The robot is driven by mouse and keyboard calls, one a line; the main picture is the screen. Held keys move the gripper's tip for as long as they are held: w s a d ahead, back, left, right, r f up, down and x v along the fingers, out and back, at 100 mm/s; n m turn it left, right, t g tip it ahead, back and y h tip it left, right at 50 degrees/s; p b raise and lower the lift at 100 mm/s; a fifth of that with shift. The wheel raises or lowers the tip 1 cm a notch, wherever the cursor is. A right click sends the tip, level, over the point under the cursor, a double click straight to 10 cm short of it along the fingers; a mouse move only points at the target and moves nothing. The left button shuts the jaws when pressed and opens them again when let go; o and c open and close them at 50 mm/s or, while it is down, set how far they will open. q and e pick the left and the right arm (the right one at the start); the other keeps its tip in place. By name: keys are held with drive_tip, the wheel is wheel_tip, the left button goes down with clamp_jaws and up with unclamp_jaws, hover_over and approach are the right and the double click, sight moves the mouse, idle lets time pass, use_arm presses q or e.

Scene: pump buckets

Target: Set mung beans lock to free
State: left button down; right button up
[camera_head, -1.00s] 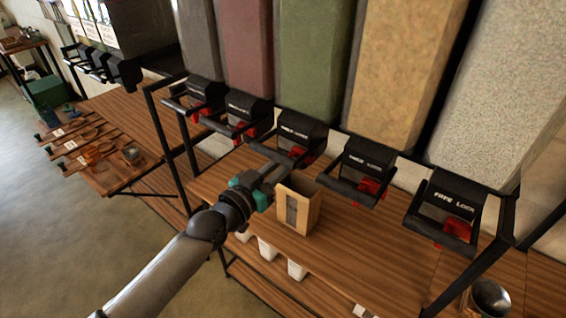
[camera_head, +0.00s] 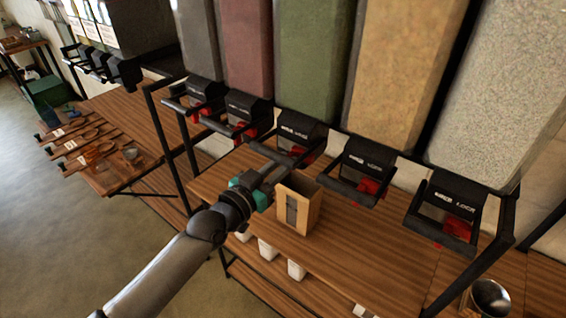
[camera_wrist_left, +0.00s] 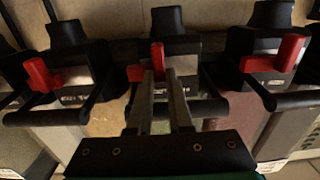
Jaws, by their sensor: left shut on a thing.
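The mung beans dispenser is the black unit (camera_head: 300,130) under the green column (camera_head: 314,60), in the middle of the row. Its red lock lever (camera_wrist_left: 157,50) stands upright in the middle of the left wrist view. My left gripper (camera_wrist_left: 161,75) is shut on this lever, with one finger on either side of it. In the head view, my left gripper (camera_head: 273,174) reaches in below the dispenser's black handle, and the gripped lever is mostly hidden there. The lettering on the dispenser is too blurred to read. My right gripper is not in view.
Similar dispensers with red levers stand on both sides, including one under the tan column (camera_head: 367,165) and one under the red column (camera_head: 240,110). An open wooden box (camera_head: 299,212) stands on the shelf close to my gripper. Bare shelf lies to its right.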

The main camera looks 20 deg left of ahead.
use_arm(q)
drive_tip(key=shift+a, duration=0.1)
idle(0.3)
drive_tip(key=shift+w+a+b, duration=0.25)
drive_tip(key=shift+a+b, duration=0.05)
drive_tip(key=shift+a, duration=0.3)
drive_tip(key=shift+w+a+b, duration=0.2)
drive_tip(key=shift+a+b, duration=0.1)
drive_tip(key=shift+a, duration=0.25)
drive_tip(key=c, duration=0.8)
unclamp_jaws()
drive_tip(key=shift+a, duration=0.1)
drive_tip(key=shift+c, duration=0.2)
drive_tip(key=shift+s, duration=0.1)
drive_tip(key=b+v, duration=0.1)
drive_tip(key=v, duration=1.4)
drive_tip(key=shift+r, duration=0.1)
